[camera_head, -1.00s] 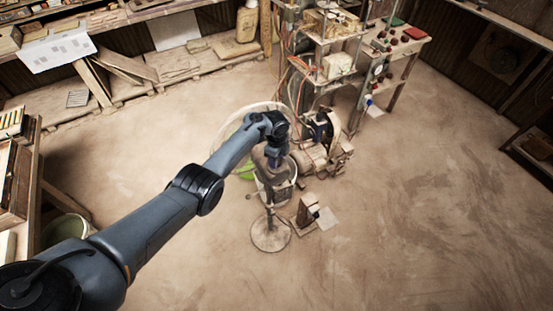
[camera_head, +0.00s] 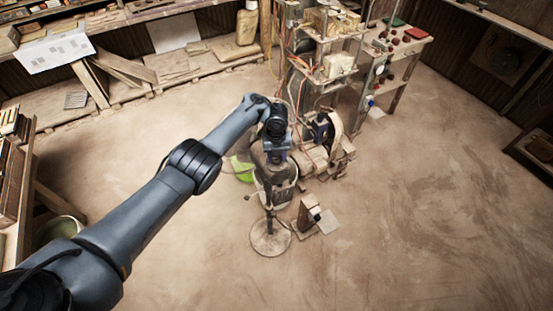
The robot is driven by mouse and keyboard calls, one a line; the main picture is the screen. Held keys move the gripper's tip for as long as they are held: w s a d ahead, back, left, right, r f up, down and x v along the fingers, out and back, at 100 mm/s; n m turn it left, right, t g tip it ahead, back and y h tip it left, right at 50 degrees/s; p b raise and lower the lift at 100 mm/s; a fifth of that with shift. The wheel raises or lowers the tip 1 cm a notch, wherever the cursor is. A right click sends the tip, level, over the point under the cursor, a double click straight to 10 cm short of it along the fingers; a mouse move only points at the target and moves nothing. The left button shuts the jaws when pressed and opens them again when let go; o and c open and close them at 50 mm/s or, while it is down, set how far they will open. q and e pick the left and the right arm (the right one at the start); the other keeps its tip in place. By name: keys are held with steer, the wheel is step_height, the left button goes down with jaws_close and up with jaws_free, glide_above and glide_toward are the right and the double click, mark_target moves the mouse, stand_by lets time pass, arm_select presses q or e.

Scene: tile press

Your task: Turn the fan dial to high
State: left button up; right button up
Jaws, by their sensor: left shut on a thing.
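A pedestal fan with a round base (camera_head: 270,238) and a thin stand stands on the floor near the middle. My left arm reaches in from the left, and my left gripper (camera_head: 275,158) points down at the top of the fan's grey-brown head (camera_head: 268,178). The gripper is shut at the fan head, where the dial is. The dial itself is hidden by the gripper, so its setting cannot be read. My right gripper is not in view.
A dusty motor machine (camera_head: 325,150) stands close to the right of the fan. Behind it is a shelf rack (camera_head: 325,75) with cables. A small wooden stand (camera_head: 308,214) is right of the fan base. Open floor lies at the front and right.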

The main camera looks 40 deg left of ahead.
mark_target(277, 158)
arm_select(q)
steer(key=shift+f+m+b, duration=0.1)
steer(key=shift+m+b, duration=0.6)
steer(key=shift+m, duration=0.4)
steer(key=o, duration=1.1)
step_height(277, 158, up, 5)
steer(key=shift+r+p, duration=2.9)
steer(key=shift+r, duration=0.1)
